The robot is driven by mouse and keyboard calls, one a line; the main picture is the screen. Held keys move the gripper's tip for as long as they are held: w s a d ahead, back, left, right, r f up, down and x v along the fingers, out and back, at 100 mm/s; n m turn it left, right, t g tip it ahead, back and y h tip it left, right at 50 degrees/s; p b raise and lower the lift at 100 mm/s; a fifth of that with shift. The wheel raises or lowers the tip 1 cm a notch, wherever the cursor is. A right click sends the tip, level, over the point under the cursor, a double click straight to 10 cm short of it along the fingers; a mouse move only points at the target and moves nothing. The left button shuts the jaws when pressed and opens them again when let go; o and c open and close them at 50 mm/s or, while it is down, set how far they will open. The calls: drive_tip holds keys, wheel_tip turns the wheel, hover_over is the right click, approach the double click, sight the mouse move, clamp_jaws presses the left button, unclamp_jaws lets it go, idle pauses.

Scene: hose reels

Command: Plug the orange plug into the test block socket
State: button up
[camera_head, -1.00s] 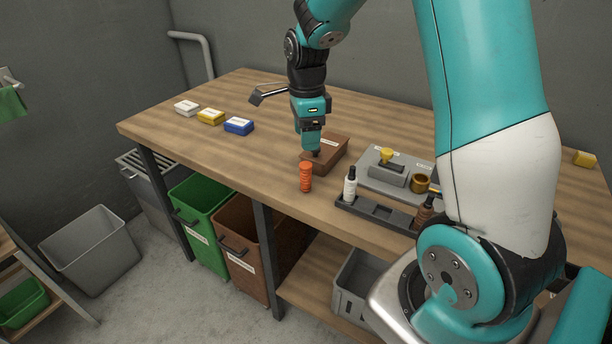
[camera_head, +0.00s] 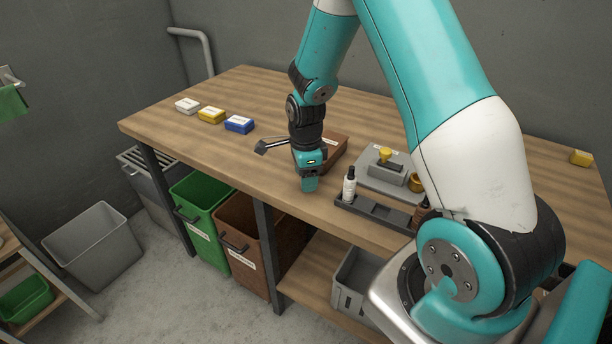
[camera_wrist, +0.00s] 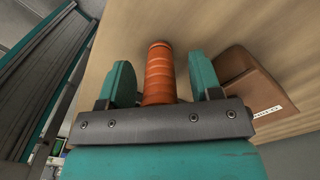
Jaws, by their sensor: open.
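The orange plug (camera_wrist: 158,72), a ribbed upright cylinder, stands between the two teal fingers of my gripper (camera_wrist: 163,80) in the wrist view. The fingers are open, with a gap showing on each side of the plug. In the head view my gripper (camera_head: 309,184) is low over the table near its front edge and hides the plug. To its right, a grey plate (camera_head: 360,180) carries a grey block (camera_head: 386,172) with a yellow piece (camera_head: 385,153) on top and a brass ring (camera_head: 416,181) beside it. I cannot tell which part is the test block socket.
A brown labelled box (camera_head: 332,150) stands just behind my gripper; it also shows in the wrist view (camera_wrist: 250,88). A dark tray (camera_head: 378,212) with a white bottle (camera_head: 349,186) lies to the right.

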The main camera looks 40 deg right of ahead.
drive_tip(key=shift+c, duration=0.4)
drive_tip(key=c, duration=1)
drive_tip(key=shift+o, duration=0.2)
drive_tip(key=shift+r, duration=0.1)
